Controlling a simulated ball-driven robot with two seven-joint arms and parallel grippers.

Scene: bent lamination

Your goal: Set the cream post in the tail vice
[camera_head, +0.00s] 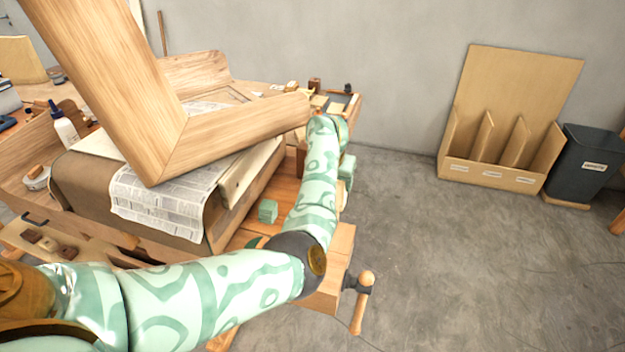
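A pale cream bar (248,172) lies along the near right edge of the newspaper-covered form on the bench, partly hidden by a large wooden angle. I cannot be sure that it is the cream post. The tail vice (335,272) is at the bench's right end, with a dark screw and wooden handle (361,303); my arm covers part of it and its jaw gap is hidden. My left arm, patterned green, comes in from the lower left, bends above the vice and reaches toward the far end of the bench. Its fingers cannot be made out. My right gripper is not in view.
The large mitred wooden angle (140,110) fills the upper left, close to the camera. Newspaper (165,205) covers the form. A green block (268,211) sits on the bench. A plywood rack (490,172) and dark bin (584,165) stand right; the floor between is clear.

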